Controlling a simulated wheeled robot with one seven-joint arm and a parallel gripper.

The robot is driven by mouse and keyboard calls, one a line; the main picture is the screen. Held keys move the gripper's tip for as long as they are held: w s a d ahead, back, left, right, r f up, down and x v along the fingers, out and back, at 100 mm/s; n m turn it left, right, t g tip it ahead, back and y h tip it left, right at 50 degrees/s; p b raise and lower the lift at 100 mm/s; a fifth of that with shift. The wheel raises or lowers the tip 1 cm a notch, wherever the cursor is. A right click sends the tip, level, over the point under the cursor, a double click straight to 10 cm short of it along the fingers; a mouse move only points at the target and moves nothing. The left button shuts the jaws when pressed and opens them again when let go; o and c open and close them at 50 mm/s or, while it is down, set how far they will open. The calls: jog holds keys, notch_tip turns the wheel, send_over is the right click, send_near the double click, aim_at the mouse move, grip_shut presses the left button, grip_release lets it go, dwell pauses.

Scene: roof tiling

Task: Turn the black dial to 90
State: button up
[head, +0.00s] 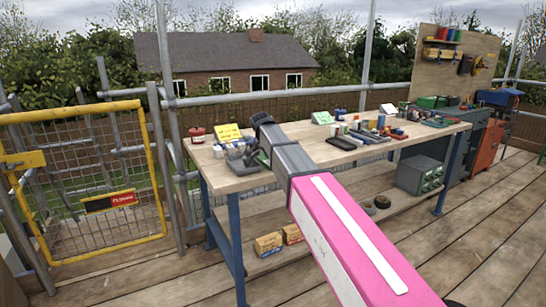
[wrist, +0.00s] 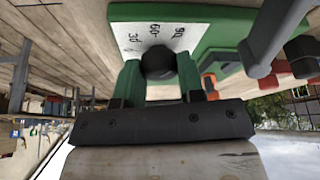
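The black dial (wrist: 158,62) stands on a green base (wrist: 222,24) in the wrist view. A white scale label (wrist: 150,36) marked 30, 60 and 90 lies beside it. My gripper (wrist: 160,70) has its two green fingers on either side of the dial, and they appear to touch its sides. The fingers and dial hide any pointer mark, so the dial's setting cannot be read. In the head view my dark wrist (head: 264,120) hangs over the left part of the workbench, and my arm hides most of the dial area.
A grey lever (wrist: 268,45) rises close beside the dial. The wooden workbench (head: 236,182) carries a yellow card (head: 228,132), a red pot (head: 196,134) and, to the right, several tools and jars. A yellow mesh gate (head: 90,200) is at the left. The deck is clear at the right.

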jog(key=o, duration=0.4)
jog(key=shift+r, duration=0.1)
jog(key=v, duration=1)
jog(key=shift+a+r, duration=0.15)
jog(key=shift+r, duration=0.05)
jog(key=shift+s, duration=0.15)
